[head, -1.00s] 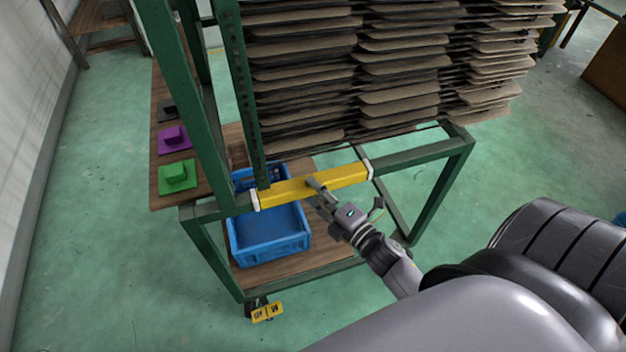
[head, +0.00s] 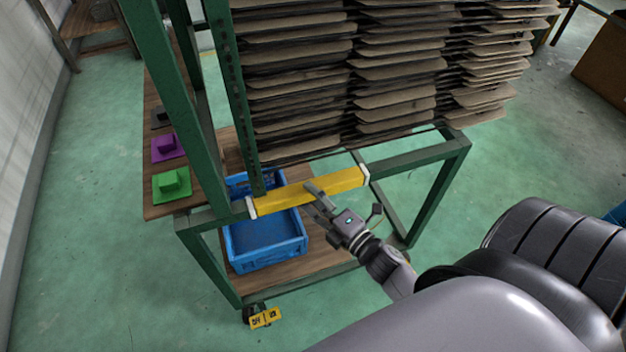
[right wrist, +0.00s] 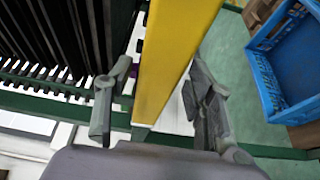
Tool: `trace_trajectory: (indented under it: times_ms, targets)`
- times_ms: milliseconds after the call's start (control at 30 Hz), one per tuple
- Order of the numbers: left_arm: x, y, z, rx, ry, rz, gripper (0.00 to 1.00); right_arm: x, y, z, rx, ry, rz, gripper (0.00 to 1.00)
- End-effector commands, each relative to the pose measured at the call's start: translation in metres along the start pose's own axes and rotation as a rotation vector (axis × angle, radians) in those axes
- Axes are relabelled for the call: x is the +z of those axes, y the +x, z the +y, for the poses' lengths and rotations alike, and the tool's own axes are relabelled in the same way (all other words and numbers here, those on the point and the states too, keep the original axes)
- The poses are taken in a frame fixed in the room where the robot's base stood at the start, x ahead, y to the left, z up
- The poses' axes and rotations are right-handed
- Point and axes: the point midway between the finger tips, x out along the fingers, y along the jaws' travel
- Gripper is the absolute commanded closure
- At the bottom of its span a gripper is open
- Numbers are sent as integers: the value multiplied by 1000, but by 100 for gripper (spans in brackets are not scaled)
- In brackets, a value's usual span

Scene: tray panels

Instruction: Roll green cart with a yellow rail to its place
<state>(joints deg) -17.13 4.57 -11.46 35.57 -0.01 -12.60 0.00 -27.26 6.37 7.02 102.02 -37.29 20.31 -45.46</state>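The green cart (head: 221,278) stands in front of me, with a yellow rail (head: 347,181) across its near side. The rail also runs up the middle of the right wrist view (right wrist: 170,65). My right gripper (head: 317,198) is at the middle of the rail. In the right wrist view its two fingers (right wrist: 155,100) stand apart on either side of the rail, with gaps showing. One finger lies across the rail in the head view. My left gripper is in neither view.
The cart carries stacked grey-brown panels (head: 395,62). A blue crate (head: 268,255) sits on its lower wooden shelf. Green (head: 171,184) and purple (head: 168,148) pieces lie on a wooden board at left. A pale wall (head: 30,130) runs along the left. Green floor is open at right.

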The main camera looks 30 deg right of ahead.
Motion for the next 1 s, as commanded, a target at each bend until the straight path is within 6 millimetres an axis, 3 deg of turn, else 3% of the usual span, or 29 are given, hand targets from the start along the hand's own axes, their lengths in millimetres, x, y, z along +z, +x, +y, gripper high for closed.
trace_trajectory:
  times_ms: [300,433,800,1000]
  targets:
    - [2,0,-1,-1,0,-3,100,0,0,0,1,0,2,46]
    - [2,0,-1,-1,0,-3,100,-1,-9,0,-1,2,1,46]
    - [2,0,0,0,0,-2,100,0,-84,-1,-3,2,-1,46]
    - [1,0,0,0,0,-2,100,0,-112,0,-1,1,0,46]
